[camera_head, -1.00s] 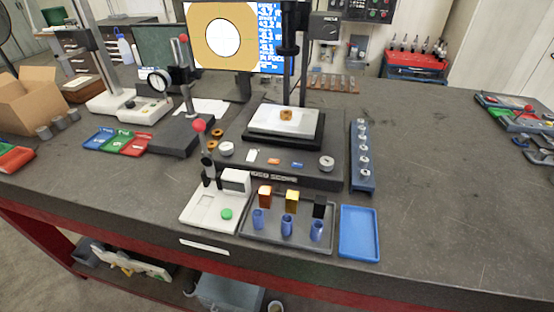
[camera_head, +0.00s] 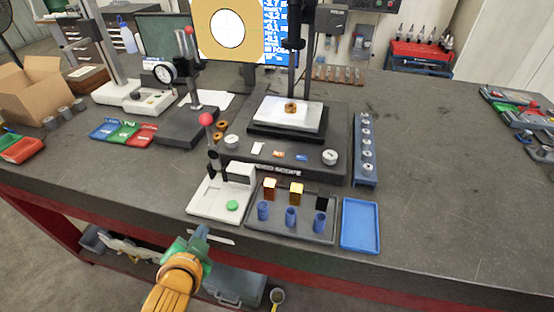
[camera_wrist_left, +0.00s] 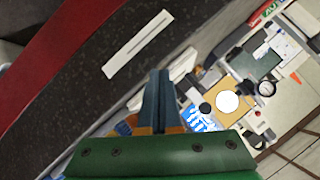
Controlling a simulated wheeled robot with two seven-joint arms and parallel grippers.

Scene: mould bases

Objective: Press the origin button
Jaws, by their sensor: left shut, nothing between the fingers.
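My left gripper (camera_head: 201,233) has its fingers together and empty, in front of the table's front edge, below the white stand. In the left wrist view its closed fingers (camera_wrist_left: 159,100) point toward the table edge. The white stand (camera_head: 203,203) carries a green round button (camera_head: 232,206); the gripper is apart from it. The scope base (camera_head: 300,168) behind has a white button (camera_head: 257,148), an orange button (camera_head: 279,154) and a blue button (camera_head: 301,157) on its front. No label reading "origin" is legible. My right gripper is not in view.
A grey tray (camera_head: 278,232) with blue cups and small blocks stands right of the white stand. A blue tray (camera_head: 360,224) lies beside it. A red-topped post (camera_head: 206,120) rises over the white stand.

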